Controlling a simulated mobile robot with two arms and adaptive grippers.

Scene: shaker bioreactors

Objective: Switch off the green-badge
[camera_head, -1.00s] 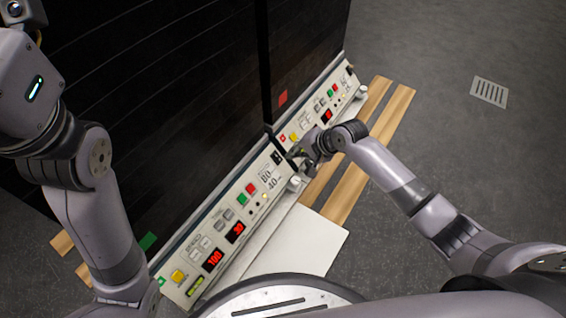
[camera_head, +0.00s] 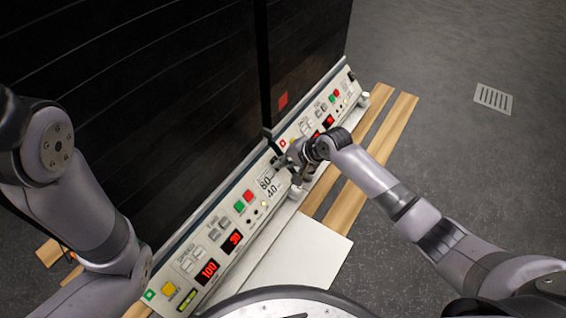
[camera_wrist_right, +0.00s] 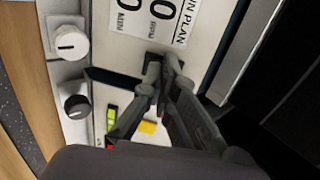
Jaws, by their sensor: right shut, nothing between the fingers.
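The green-badge unit is the near control panel (camera_head: 222,232), with a small green badge (camera_head: 149,295) at its lower left end. It carries red displays (camera_head: 208,271), a green button (camera_head: 239,207), a red button (camera_head: 249,196) and a run plan card (camera_head: 267,185). My right gripper (camera_head: 283,161) is shut and empty at this panel's far end, beside the card. In the right wrist view its fingertips (camera_wrist_right: 163,60) are at the panel face by the card (camera_wrist_right: 150,22); contact cannot be told. They cover the spot where a black switch showed earlier. My left gripper is out of frame.
The red-badge unit's panel (camera_head: 318,118) adjoins at the far end, with a red badge (camera_head: 283,143). A white knob (camera_wrist_right: 70,43) and a black knob (camera_wrist_right: 76,105) stick out near my right gripper. Wooden strips (camera_head: 372,160) lie on the floor.

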